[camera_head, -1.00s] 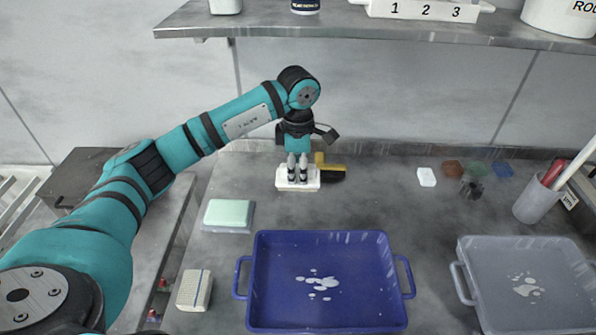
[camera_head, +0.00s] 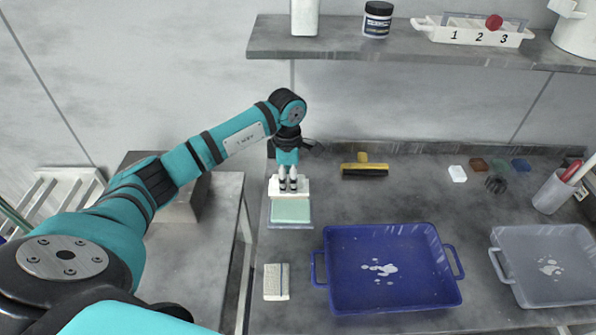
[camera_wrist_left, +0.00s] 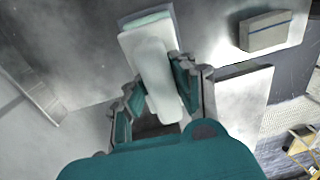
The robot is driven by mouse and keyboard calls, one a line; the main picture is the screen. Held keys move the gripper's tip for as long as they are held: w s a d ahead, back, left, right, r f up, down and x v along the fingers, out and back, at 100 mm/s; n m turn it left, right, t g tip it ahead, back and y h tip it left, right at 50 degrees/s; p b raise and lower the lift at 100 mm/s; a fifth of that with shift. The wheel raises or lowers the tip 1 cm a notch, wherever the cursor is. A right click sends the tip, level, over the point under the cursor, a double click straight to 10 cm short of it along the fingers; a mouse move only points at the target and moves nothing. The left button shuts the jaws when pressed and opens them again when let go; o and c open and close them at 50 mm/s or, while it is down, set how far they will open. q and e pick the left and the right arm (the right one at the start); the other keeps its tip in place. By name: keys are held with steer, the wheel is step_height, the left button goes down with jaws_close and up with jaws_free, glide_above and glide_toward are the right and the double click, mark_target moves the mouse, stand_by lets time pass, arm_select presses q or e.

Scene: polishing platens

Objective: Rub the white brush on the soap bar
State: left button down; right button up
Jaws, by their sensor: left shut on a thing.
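My left gripper (camera_head: 288,184) is shut on the white brush (camera_head: 276,189), with its fingers pointing down. The brush is at the far end of the pale green soap bar (camera_head: 290,211), overlapping it in the head view. I cannot tell whether the bristles touch the soap. The soap lies in a shallow dish near the left edge of the table. In the left wrist view the white brush (camera_wrist_left: 152,62) extends from between the fingers, with the soap's green (camera_wrist_left: 147,20) just beyond it. My right gripper is not in view.
A yellow and black brush (camera_head: 364,169) lies behind the blue tray (camera_head: 322,240). A pale block (camera_head: 276,282) sits in front of the soap. A grey tray (camera_head: 499,262) and a cup (camera_head: 551,194) with pens stand at right. A shelf (camera_head: 400,53) runs above.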

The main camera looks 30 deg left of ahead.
arm_select(q)
steer(key=shift+s+a, duration=0.1)
steer(key=f, duration=0.1)
steer(key=b, duration=0.1)
steer(key=f, duration=0.1)
steer(key=shift+w+d+f+b, duration=0.3)
steer(key=shift+d, duration=0.1)
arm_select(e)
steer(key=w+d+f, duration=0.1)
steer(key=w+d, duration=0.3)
arm_select(q)
step_height(320, 180, down, 3)
steer(key=shift+a+f+b, duration=0.15)
steer(key=shift+b, duration=0.85)
steer(key=shift+f, duration=0.15)
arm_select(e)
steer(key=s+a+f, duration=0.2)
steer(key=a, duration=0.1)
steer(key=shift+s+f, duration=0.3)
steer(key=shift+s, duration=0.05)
arm_select(q)
steer(key=shift+s, duration=0.1)
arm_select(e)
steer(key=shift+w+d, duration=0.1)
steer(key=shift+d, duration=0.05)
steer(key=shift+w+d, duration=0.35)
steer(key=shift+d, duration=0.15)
